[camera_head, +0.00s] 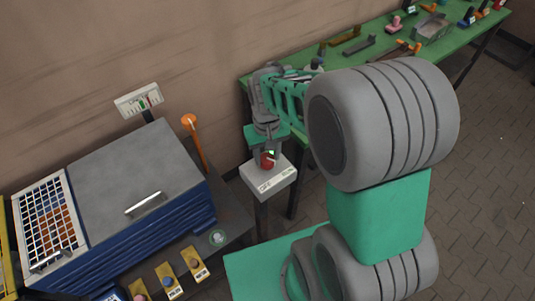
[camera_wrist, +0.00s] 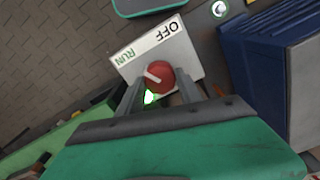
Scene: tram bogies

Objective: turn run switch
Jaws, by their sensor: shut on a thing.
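The run switch is a round red knob (camera_wrist: 160,76) with a pale pointer line, on a white box (camera_wrist: 186,45) labelled OFF and RUN. In the wrist view the pointer lies toward the RUN side. In the head view the box (camera_head: 268,180) stands on a post, and the red knob (camera_head: 267,159) shows at its top. My gripper (camera_wrist: 164,88) is over the box with its grey fingers on either side of the knob, shut on it. The knob's lower edge in the wrist view is partly hidden by my gripper.
A blue cabinet with a grey lid (camera_head: 125,170) stands left of the box. An orange-topped lever (camera_head: 190,122) rises behind it. A green workbench (camera_head: 345,65) with several tools runs along the wall. Paved floor (camera_head: 490,140) is clear at the right.

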